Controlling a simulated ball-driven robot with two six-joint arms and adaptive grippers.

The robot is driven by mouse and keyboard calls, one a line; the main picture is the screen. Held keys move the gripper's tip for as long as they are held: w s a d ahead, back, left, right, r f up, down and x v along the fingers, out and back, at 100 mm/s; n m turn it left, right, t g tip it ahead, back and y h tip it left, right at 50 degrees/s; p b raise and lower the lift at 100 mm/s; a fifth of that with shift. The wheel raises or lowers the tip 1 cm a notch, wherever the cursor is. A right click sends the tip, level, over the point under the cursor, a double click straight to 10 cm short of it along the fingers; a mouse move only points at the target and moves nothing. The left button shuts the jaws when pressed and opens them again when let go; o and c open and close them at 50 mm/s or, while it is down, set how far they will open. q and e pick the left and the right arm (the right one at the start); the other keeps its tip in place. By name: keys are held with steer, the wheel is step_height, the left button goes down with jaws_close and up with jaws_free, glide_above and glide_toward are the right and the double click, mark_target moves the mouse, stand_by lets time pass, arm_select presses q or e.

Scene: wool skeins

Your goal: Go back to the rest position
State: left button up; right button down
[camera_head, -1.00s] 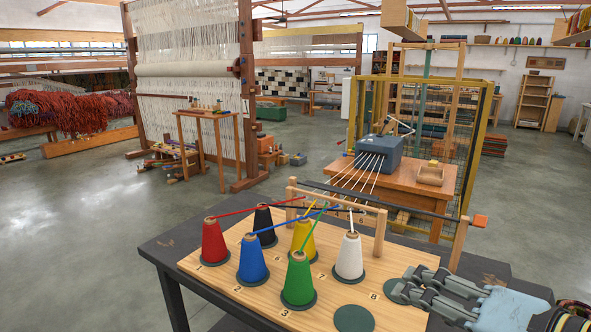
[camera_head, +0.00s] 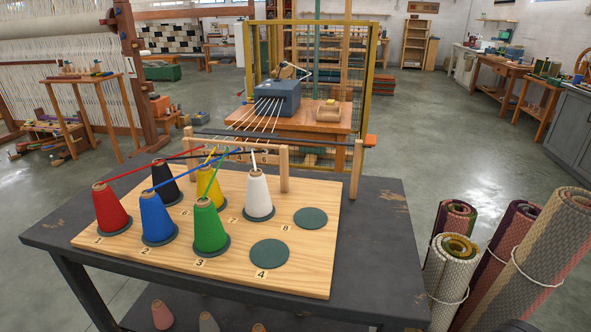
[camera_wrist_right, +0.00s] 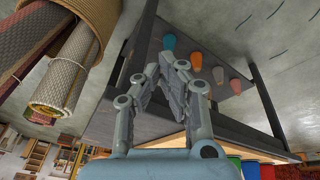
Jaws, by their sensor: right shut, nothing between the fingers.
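My right gripper (camera_wrist_right: 160,62) shows in the right wrist view, its fingers drawn together with nothing between them. It is out in front of the dark table's side, and apart from the cones. The head view shows neither gripper. On the wooden board (camera_head: 320,272) stand red (camera_head: 112,212), blue (camera_head: 157,220), green (camera_head: 210,230), black (camera_head: 166,182), yellow (camera_head: 208,185) and white (camera_head: 258,197) yarn cones. Two dark green discs, one by the 4 (camera_head: 269,253) and one by the 8 (camera_head: 311,218), are bare.
The dark table (camera_head: 375,250) carries the board. Rolled rugs (camera_head: 530,250) stand to its right and also show in the right wrist view (camera_wrist_right: 65,75). Several cones, one orange (camera_wrist_right: 168,41), sit on its lower shelf. A wooden rail frame (camera_head: 284,170) stands behind the cones.

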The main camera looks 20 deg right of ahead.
steer(key=s+d+f+g+b, duration=0.1)
steer(key=s+f+b, duration=0.3)
steer(key=f, duration=0.9)
steer(key=s+d+f+b, duration=0.1)
steer(key=s+f, duration=0.4)
steer(key=f, duration=0.8)
steer(key=s+f+g+b, duration=0.1)
steer(key=s+f+b, duration=0.2)
steer(key=s+f, duration=0.7)
steer(key=s, duration=0.2)
steer(key=shift+s+f+b, duration=0.35)
steer(key=shift+f, duration=0.05)
